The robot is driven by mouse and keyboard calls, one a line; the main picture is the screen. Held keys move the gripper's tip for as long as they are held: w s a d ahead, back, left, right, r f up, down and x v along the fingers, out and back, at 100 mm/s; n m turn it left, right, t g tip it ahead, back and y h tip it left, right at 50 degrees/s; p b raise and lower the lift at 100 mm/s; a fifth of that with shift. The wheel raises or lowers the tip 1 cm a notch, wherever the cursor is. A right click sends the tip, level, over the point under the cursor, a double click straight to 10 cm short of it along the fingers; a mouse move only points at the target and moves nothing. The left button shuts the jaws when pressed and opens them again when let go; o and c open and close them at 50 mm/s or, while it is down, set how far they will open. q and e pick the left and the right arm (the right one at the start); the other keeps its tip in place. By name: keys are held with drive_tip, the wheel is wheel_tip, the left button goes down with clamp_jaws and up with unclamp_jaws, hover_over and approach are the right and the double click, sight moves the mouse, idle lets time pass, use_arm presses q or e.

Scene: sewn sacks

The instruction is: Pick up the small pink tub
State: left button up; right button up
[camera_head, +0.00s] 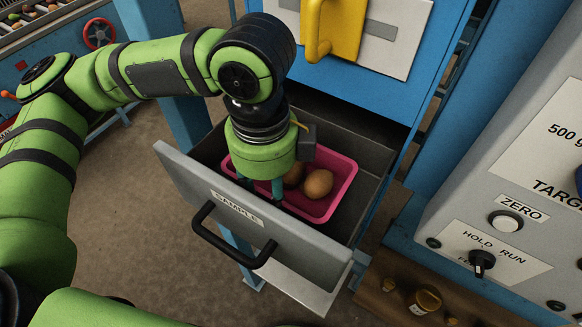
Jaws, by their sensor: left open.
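The small pink tub (345,172) sits inside the open grey drawer labelled SAMPLE (235,208). At least two brown, potato-like items (318,183) lie in the tub. My left gripper (262,188) points down from above into the tub's left part, by its near-left wall. Its fingers are apart. The gripper body hides the tub's left and back-left parts. I cannot tell whether a finger touches the tub wall. My right gripper is not in view.
The drawer has a black handle (232,238) at its front. Above it is a blue cabinet with a yellow lever (330,28). A grey control panel (480,215) stands at the right. Brass weights (428,300) lie on a wooden board at the lower right.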

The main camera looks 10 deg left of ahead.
use_arm(q)
wheel_tip(320, 180, down, 2)
drive_tip(key=shift+s+a+f, duration=0.1)
drive_tip(key=shift+a, duration=0.05)
drive_tip(key=shift+f, duration=0.2)
drive_tip(key=c, duration=0.3)
clamp_jaws()
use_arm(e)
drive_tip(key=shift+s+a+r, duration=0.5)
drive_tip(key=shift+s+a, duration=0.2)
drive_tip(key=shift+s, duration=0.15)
use_arm(q)
drive_tip(key=shift+s, duration=0.1)
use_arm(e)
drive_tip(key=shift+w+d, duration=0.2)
